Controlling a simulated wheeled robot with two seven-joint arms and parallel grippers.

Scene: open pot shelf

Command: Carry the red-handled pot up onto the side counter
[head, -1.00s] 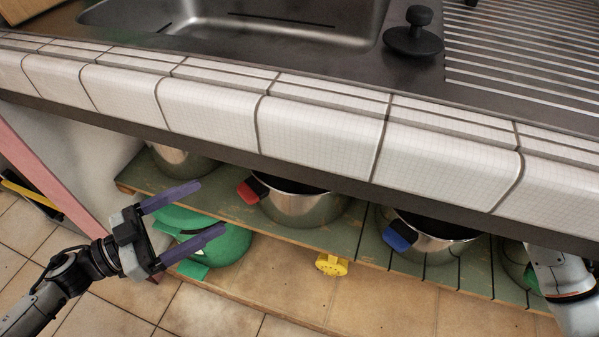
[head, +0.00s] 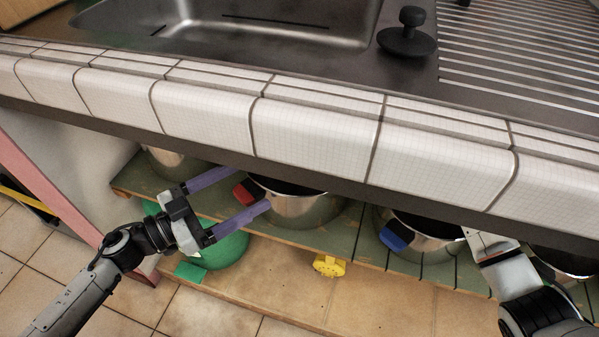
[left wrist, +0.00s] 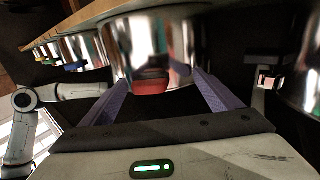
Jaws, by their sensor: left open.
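The red-handled pot (head: 302,207) is a shiny steel pot on the green slatted shelf under the counter. Its red handle (head: 245,191) points left toward my left gripper (head: 252,190). My left gripper is open, with one purple finger on each side of the handle. In the left wrist view the red handle (left wrist: 153,82) lies between the two spread fingers, in front of the pot's steel wall (left wrist: 150,45); I cannot tell whether a finger touches it. The counter edge hides the pot's far rim. My right arm is at the lower right, with no gripper fingers visible.
A blue-handled pot (head: 432,233) stands to the right on the shelf (head: 350,225), another pot (head: 170,160) at the left. A green item (head: 225,250) and a yellow item (head: 328,265) are lower down. The tiled counter edge (head: 310,130) overhangs the pots.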

